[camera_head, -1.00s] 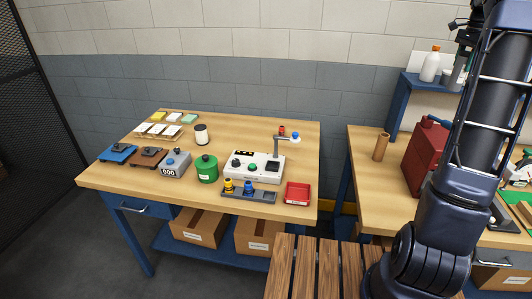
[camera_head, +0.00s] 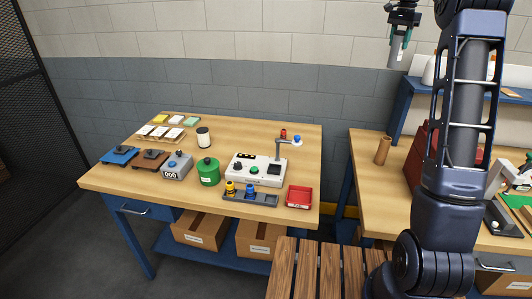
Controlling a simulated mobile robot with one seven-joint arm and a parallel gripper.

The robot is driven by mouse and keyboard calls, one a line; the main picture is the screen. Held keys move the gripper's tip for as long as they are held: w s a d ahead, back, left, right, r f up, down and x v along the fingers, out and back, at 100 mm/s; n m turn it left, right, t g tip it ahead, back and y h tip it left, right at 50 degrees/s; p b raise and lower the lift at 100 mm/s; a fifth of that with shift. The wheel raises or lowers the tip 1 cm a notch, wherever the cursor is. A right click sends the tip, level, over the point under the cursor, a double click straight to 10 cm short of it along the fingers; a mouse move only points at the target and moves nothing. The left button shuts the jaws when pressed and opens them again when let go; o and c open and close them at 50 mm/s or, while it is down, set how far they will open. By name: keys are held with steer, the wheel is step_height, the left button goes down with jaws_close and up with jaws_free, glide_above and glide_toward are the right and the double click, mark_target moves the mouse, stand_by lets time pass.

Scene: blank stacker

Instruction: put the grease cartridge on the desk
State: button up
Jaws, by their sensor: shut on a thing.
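My gripper (camera_head: 402,22) is at the top right of the head view, shut on a grey cylinder that looks like the grease cartridge (camera_head: 397,54). The cartridge hangs roughly upright below the fingers, in the air in front of the wall. Two wooden-topped work surfaces are in view, and I cannot tell which one the task calls the desk. The left one (camera_head: 240,135) has a blue frame and a drawer. The right one (camera_head: 372,190) is partly hidden by my arm.
A blue shelf (camera_head: 407,98) stands behind. A slatted wooden surface (camera_head: 310,270) is in front.

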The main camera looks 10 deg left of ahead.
steer(key=w+a+n, duration=0.2)
steer(key=a+n, duration=0.1)
steer(key=a, duration=1.3)
steer(key=s+a+n, duration=0.3)
steer(key=s+a, duration=0.2)
steer(key=a, duration=0.9)
steer(key=s+a+n, duration=0.3)
steer(key=s+a, duration=0.1)
steer(key=a, duration=1)
steer(key=s+a+n, duration=0.3)
steer(key=s+a, duration=0.2)
steer(key=a, duration=0.9)
step_height(320, 180, down, 39)
steer(key=shift+w+d+r, duration=0.15)
steer(key=shift+r, duration=0.05)
steer(key=shift+f, duration=0.1)
steer(key=o, duration=1)
